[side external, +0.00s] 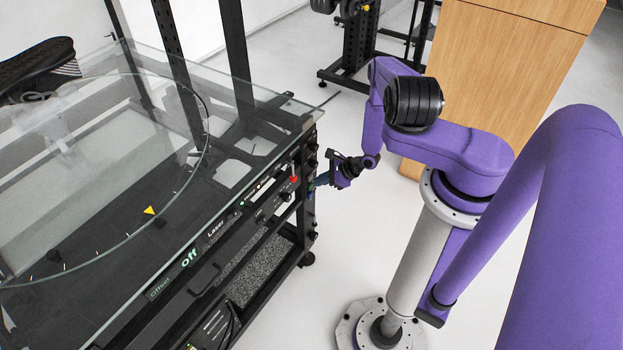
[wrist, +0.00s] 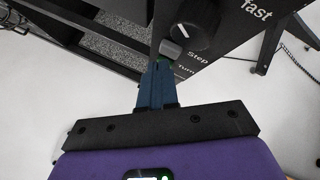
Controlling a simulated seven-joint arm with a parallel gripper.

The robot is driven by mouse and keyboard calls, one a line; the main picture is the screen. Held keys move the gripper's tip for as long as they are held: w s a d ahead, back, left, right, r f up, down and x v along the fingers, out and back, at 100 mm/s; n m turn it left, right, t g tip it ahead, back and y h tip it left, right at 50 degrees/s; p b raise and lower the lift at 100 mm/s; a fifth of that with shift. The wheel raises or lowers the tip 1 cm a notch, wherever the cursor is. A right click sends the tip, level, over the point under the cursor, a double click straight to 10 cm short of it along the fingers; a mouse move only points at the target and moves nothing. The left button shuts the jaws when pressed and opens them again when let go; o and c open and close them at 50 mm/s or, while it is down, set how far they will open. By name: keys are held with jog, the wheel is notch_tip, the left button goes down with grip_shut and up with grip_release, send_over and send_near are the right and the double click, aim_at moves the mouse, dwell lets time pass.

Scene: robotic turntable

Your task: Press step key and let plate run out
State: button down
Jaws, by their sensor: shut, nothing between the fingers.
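My gripper (wrist: 160,66) is shut and empty, its blue fingers together and pointing at the front panel in the wrist view. In the side view my gripper (side external: 316,183) is at the far right end of the panel. A grey key (wrist: 171,48) lies just beyond the fingertips, beside the "Step" lettering, under a black knob (wrist: 195,24). I cannot tell whether the fingertips touch the key. The round plate (side external: 110,80) shows through the glass top, with a dark shoe (side external: 38,68) at its far left. A yellow triangle (side external: 150,210) marks the near rim.
A wooden cabinet (side external: 500,70) stands behind my arm. Black rack legs (side external: 355,50) stand at the back.

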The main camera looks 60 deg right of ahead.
jog(key=shift+s, duration=0.4)
jog(key=shift+s, duration=2.5)
dwell(1.6)
jog(key=s, duration=0.3)
jog(key=shift+s, duration=0.4)
jog(key=shift+w, duration=0.1)
jog(key=w, duration=0.8)
jog(key=shift+w, duration=0.35)
dwell(1.6)
